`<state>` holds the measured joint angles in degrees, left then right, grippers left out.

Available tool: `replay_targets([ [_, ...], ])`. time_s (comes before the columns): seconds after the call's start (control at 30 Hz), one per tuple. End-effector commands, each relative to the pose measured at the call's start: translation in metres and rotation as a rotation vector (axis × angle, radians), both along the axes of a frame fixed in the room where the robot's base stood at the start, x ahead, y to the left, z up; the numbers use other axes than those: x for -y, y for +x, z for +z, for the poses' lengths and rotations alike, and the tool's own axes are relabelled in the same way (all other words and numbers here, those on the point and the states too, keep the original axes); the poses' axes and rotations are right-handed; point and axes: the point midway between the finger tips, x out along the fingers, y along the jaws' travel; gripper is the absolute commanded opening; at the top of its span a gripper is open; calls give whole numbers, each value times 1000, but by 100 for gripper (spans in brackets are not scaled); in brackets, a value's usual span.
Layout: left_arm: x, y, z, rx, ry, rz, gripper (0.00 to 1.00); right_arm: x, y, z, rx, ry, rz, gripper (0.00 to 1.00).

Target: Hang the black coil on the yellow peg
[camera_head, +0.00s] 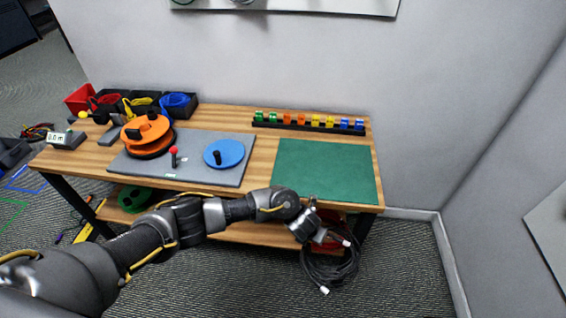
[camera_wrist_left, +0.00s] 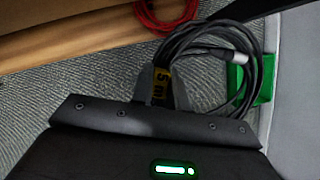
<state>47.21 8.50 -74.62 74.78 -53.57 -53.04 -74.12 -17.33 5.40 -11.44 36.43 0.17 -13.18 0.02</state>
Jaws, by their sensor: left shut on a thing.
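The black coil (camera_head: 335,272) hangs from my left gripper (camera_head: 318,233), in front of the right end of the workbench and below its top. In the left wrist view the black coil (camera_wrist_left: 257,75) shows as several loops with a silver connector and a yellow "5 m" tag (camera_wrist_left: 162,86). My left gripper (camera_wrist_left: 168,88) is shut on the coil near this tag. I cannot make out a yellow peg in either view. My right gripper is not in view.
The wooden workbench (camera_head: 262,160) carries a green mat (camera_head: 325,170), a grey board with an orange reel (camera_head: 148,130) and blue disc (camera_head: 224,153), and a rack of coloured pieces (camera_head: 308,122). Bins stand at the back left. A red coil (camera_wrist_left: 165,14) is near the black one. A wall panel (camera_head: 290,5) is above.

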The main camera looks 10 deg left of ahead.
Motion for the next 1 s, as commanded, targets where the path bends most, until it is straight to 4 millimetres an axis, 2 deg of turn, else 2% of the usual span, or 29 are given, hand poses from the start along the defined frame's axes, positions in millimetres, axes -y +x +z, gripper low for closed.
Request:
replay_targets([
  [0.03, 13, 8, 22, 13, 3, -97, 0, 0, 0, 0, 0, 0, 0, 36],
  [0.23, 47, 9, 84, 8, 9, -472, 0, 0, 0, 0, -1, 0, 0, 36],
  [0.37, 61, 0, 126, 7, 12, -759, 0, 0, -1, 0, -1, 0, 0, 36],
  [0.47, 63, -14, 160, 4, 12, -1017, 0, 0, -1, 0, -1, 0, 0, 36],
  [0.57, 50, -32, 192, 2, 12, -1289, 0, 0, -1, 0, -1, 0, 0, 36],
  [0.7, 13, -56, 230, -2, 7, -1600, 0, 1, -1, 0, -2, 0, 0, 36],
  [0.9, -35, -74, 265, -3, 2, -1829, 0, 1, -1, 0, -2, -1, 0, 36],
  [1.0, -49, -79, 275, -2, 0, -1879, 0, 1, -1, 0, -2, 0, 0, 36],
])
